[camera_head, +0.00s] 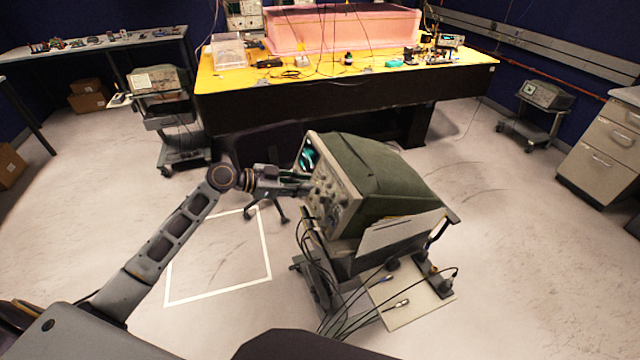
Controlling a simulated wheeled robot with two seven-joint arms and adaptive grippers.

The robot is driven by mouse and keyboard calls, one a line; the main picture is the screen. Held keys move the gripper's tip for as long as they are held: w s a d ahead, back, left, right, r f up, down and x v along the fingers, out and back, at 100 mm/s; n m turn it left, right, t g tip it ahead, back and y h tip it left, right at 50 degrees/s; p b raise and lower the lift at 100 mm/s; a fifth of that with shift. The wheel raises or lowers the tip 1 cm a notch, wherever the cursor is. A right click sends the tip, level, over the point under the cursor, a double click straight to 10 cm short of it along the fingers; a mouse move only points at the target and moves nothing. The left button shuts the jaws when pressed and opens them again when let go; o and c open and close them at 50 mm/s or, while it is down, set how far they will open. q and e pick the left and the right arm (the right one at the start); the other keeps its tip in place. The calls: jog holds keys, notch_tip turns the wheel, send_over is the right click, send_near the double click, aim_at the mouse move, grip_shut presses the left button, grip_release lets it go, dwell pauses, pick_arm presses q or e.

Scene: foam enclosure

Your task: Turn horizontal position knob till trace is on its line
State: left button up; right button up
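A green oscilloscope (375,178) stands on a wheeled cart (355,262) in the middle of the view, its front panel (333,200) facing left. Its lit screen (308,155) shows a cyan trace, seen at a steep angle. The horizontal position knob cannot be told apart from the other small knobs on the panel. My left gripper (300,186) reaches in from the left, with its fingertips at the panel just below the screen. Whether the fingers touch or hold a knob is too small to tell. My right gripper is not in view.
A yellow-topped bench (225,82) with a pink foam enclosure (345,28) stands behind. Cables hang from the cart's front. A white taped square (218,292) marks the floor at left. Other instrument carts stand at left (170,120) and right (535,125). Drawers (605,150) stand at far right.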

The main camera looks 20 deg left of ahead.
aim_at(326, 186)
pick_arm(q)
jog(key=shift+p+x, duration=0.65)
jog(key=shift+x, duration=2.4)
grip_shut()
